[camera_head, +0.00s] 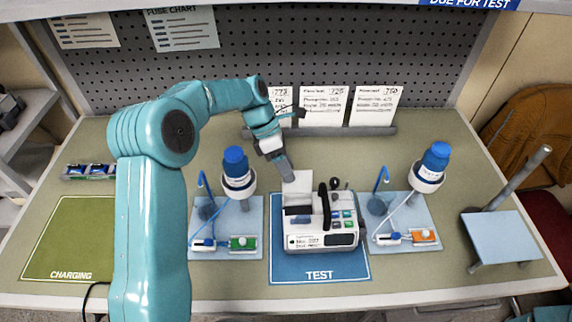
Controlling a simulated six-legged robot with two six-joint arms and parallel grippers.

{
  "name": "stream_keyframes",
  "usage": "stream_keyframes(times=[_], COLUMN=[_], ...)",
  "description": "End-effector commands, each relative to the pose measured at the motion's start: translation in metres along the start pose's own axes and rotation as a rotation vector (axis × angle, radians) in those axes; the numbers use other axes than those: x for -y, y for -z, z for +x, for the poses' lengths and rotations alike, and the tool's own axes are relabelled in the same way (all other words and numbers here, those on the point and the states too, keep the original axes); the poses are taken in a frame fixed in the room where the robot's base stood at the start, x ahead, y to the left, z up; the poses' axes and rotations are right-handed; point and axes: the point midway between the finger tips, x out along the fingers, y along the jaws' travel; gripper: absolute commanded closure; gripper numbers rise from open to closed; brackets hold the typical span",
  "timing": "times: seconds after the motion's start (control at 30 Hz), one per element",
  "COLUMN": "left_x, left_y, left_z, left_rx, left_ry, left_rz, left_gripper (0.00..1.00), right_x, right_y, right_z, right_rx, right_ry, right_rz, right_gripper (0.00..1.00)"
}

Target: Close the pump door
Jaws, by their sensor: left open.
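The white infusion pump (322,240) stands on the blue TEST mat (320,274), with a black handle, coloured buttons and a small display on its front. A pale flap at its back left, which looks like the pump door (298,188), stands raised from the body. My left gripper (285,166) is open, pointing down just behind the top of this flap. I cannot tell whether its fingers touch the flap. My right gripper is not in view.
A green CHARGING mat (60,245) lies empty at left. A small pale stand (500,236) is at right. Paper cards line the back.

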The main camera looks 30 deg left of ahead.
Motion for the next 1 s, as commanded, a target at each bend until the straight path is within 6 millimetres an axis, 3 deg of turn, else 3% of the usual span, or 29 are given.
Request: stream_keyframes(times=[0.2,0.23,0.37,1.0], left_x=[-0.0017,-0.0018,-0.0017,-0.0003], left_y=[-0.0002,-0.0002,-0.0002,-0.0002], left_z=[-0.0002,-0.0003,-0.0002,-0.0004], left_rx=[0.000,0.000,0.000,0.000], left_ry=[0.000,0.000,0.000,-0.017], left_rz=[0.000,0.000,0.000,0.008], left_gripper=[0.52,0.59,1.00,1.00], right_x=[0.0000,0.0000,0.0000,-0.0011], right_y=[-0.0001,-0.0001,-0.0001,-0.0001], right_z=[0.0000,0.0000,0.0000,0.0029], right_rx=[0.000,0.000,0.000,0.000], right_ry=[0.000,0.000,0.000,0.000], right_rz=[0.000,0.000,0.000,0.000], right_gripper=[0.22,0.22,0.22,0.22])
